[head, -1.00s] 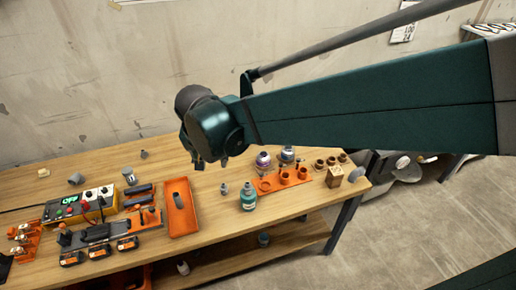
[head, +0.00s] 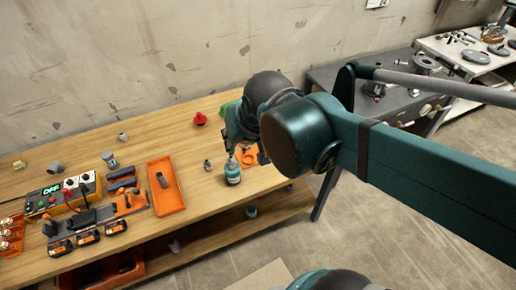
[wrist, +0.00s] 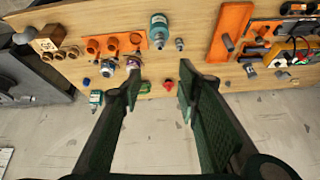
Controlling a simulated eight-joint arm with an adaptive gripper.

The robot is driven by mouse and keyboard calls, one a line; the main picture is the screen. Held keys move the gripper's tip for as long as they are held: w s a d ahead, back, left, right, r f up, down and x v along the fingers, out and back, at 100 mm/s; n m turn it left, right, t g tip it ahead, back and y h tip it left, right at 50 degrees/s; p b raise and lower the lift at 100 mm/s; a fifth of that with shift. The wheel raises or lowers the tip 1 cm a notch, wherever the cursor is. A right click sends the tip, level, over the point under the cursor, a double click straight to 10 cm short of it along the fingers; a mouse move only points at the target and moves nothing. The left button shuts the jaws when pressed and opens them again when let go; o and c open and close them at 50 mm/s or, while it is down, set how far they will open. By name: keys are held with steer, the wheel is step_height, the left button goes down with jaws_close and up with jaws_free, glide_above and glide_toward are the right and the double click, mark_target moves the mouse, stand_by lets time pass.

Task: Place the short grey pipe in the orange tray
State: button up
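The orange tray (head: 166,202) is a long shallow box on the wooden workbench, left of my gripper; it also shows at the upper right of the wrist view (wrist: 232,18). A short dark grey pipe (head: 162,180) is inside the tray, apart from my gripper; it also shows in the wrist view (wrist: 228,42). My gripper (wrist: 158,82) is open, with nothing between its fingers. In the head view my gripper (head: 236,143) is above the right part of the bench, partly hidden by my wrist.
A teal bottle (head: 232,172) and a small grey fitting (head: 207,165) stand right of the tray. A control box (head: 68,192), a grey elbow (head: 55,168) and tools are to its left. A red part (head: 200,118) sits at the back. Bench behind the tray is mostly clear.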

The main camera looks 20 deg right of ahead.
steer(key=shift+n+t, duration=0.5)
steer(key=shift+n, duration=0.1)
steer(key=shift+s+d+f, duration=0.1)
steer(key=shift+s+d, duration=0.4)
steer(key=shift+s, duration=0.3)
steer(key=shift+s+d, duration=0.5)
steer(key=shift+s, duration=0.25)
steer(key=shift+s+d+f, duration=0.1)
steer(key=shift+s+d, duration=0.4)
steer(key=shift+s, duration=0.3)
